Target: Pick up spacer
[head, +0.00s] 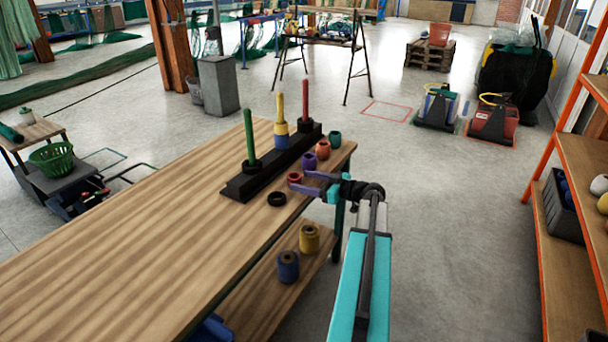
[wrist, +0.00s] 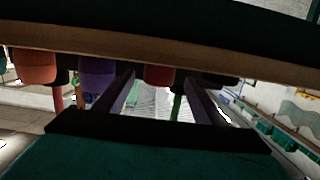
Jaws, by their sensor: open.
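A small red spacer (head: 294,178) stands on the workbench near its right edge. My gripper (head: 306,182) is open, with its purple fingers reaching in from the right and their tips close to the red spacer. In the wrist view, the red spacer (wrist: 160,75) shows between the fingertips of my gripper (wrist: 160,80), with space on both sides. Purple (head: 323,150), orange (head: 309,162) and teal (head: 335,137) spacers stand behind it, though the purple and orange ones sit close together. A black ring spacer (head: 277,199) lies to the left.
Yellow (head: 309,239) and blue (head: 288,266) spacers stand on the lower shelf. An orange-framed rack (head: 545,200) stands right, with free floor between.

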